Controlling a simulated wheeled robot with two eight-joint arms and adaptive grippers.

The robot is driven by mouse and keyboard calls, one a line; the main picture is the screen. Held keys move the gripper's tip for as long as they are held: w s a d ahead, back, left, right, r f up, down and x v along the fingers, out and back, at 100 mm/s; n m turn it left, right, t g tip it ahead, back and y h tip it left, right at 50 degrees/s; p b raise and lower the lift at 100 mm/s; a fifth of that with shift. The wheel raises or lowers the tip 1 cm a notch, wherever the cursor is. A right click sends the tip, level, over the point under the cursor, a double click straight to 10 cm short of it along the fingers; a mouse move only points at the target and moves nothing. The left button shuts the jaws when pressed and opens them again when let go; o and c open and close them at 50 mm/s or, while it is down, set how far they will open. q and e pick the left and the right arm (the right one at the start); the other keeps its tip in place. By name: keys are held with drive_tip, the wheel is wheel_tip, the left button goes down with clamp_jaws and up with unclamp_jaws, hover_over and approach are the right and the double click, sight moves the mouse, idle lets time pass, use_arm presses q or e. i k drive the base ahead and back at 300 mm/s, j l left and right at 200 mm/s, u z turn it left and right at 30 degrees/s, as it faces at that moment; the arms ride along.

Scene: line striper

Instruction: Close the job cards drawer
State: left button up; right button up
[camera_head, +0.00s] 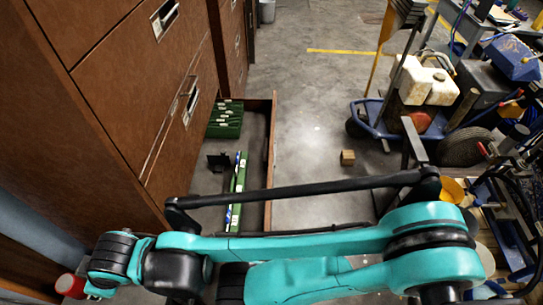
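The job cards drawer (271,150) stands pulled out at the bottom of the brown wooden cabinet (110,85). I take it for the job cards drawer from its contents; no label is readable. A green box of cards (225,119) sits at its far end. A narrow green card holder (236,190) stands along its front side, with a small black piece (218,162) beside it. My teal arm crosses the bottom of the view and hides the drawer's near end. Neither gripper's fingers show, so contact with the drawer cannot be seen.
Upper cabinet drawers with metal handles (190,101) look shut. A blue cart with whitish tanks (412,82) stands at right. Grey floor between them is mostly clear. A red can (70,286) is at lower left.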

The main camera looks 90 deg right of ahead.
sight(247, 127)
drive_tip(key=k+l+z, duration=0.3)
drive_tip(key=z, duration=0.2)
drive_tip(key=k+l+z, duration=0.25)
drive_tip(key=l+z, duration=0.2)
drive_tip(key=z, duration=1.55)
drive_tip(key=i+u, duration=0.35)
drive_tip(key=i+l+u, duration=0.1)
drive_tip(key=i+u, duration=0.3)
drive_tip(key=k, duration=0.05)
